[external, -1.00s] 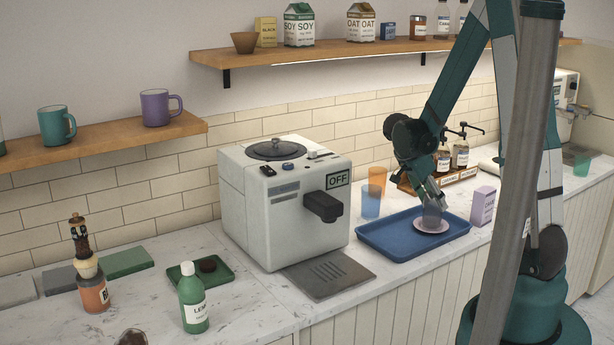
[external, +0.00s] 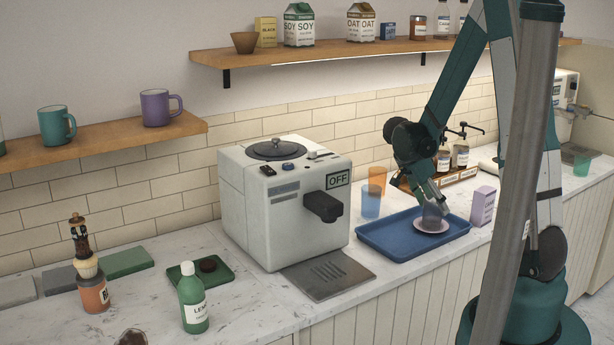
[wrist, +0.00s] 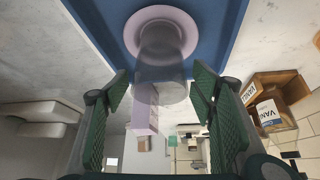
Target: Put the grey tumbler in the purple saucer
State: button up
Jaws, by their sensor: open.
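The grey tumbler (external: 432,217) is see-through and stands on the purple saucer (external: 431,228), which lies on the blue tray (external: 382,246). In the wrist view the tumbler (wrist: 162,72) overlaps the pale purple saucer (wrist: 181,24), with the saucer rim showing around it. My gripper (external: 432,204) is just above and around the tumbler in the external view. In the wrist view the two green finger pads (wrist: 160,97) are apart, one on each side of the tumbler's near end, with gaps between. The exact contact between tumbler and saucer is hard to see.
A blue cup (external: 371,204) and an orange cup (external: 377,180) stand behind the tray. A purple carton (external: 482,206) stands right of it. A wooden rack with syrup bottles (external: 460,154) is behind my gripper. The coffee machine (external: 284,205) stands left.

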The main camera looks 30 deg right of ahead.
jog(key=shift+r, duration=0.15)
jog(key=v, duration=1.2)
jog(key=shift+p, duration=0.45)
dwell(0.4)
jog(key=s+a+r+n+t+y, duration=0.3)
jog(key=s+a+r+n+t, duration=0.1)
jog(key=a+n, duration=0.6)
jog(key=s+a+r+n+t+y, duration=0.3)
jog(key=s+a+r+n, duration=0.4)
jog(key=a+n, duration=0.3)
jog(key=shift+s+a+r+t, duration=0.2)
jog(key=shift+a+r+t, duration=0.45)
jog(key=shift+a, duration=0.2)
